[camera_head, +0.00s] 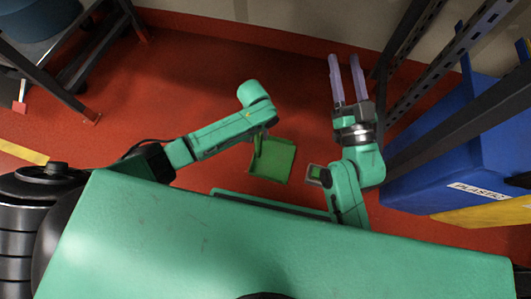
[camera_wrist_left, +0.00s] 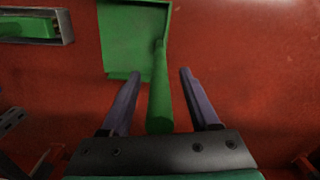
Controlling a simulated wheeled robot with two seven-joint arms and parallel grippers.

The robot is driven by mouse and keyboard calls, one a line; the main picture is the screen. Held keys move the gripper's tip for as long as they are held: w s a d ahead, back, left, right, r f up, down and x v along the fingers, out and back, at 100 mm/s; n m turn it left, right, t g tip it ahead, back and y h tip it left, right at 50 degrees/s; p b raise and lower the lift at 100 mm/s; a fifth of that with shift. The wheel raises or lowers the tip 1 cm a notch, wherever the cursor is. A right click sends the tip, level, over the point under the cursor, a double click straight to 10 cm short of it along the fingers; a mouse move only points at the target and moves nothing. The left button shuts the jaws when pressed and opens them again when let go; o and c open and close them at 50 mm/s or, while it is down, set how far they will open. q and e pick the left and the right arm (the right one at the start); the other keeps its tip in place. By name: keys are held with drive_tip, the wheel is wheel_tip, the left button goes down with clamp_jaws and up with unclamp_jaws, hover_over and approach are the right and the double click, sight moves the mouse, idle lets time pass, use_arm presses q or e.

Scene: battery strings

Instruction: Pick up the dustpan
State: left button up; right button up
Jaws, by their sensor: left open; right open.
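The green dustpan (camera_head: 278,160) lies on the red floor in front of my body, between my two arms in the head view. Its pan (camera_wrist_left: 135,40) is at the top of the left wrist view, and its handle (camera_wrist_left: 160,95) points down toward my left gripper. My left gripper (camera_wrist_left: 159,74) is open, with one finger on each side of the handle; I cannot tell if either finger touches it. In the head view my left arm hides its fingers. My right gripper (camera_head: 347,78) is open and empty, with its fingers pointing toward the wall.
Another dark metal frame (camera_head: 85,60) is at the upper left. A wall (camera_head: 300,25) runs along the back. Red floor (camera_head: 200,70) is clear between the left frame and my arms.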

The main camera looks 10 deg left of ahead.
use_arm(q)
clamp_jaws()
idle(1.4)
